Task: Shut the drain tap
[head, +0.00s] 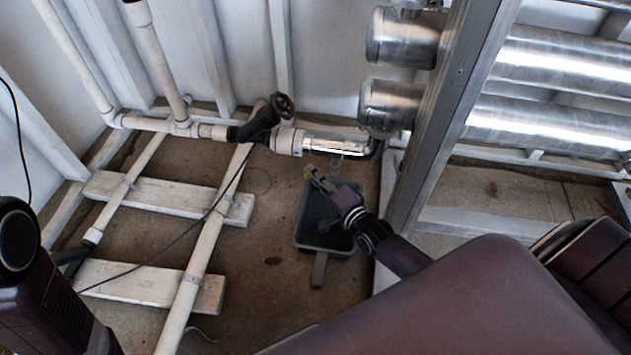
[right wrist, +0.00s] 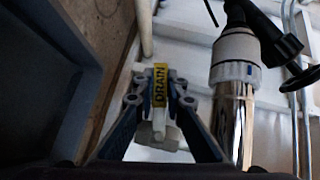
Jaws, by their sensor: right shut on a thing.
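The drain tap shows in the right wrist view as a small part with a yellow DRAIN label (right wrist: 160,85). My right gripper (right wrist: 160,103) has its fingers on both sides of it and is shut on it. In the head view my right gripper (head: 318,181) is just below the shiny steel pipe (head: 335,145), above a dark tray (head: 322,235). A small yellow spot shows at its fingertips. The tap's body is mostly hidden there, and I cannot tell its turn. My left arm shows at the left edge, but its gripper is out of view.
A black valve with a round handwheel (head: 283,106) sits on the pipe to the left. White pipes on wooden boards (head: 165,198) cross the floor. A metal frame post (head: 440,120) and steel cylinders (head: 545,125) stand to the right. A thin black cable crosses the floor.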

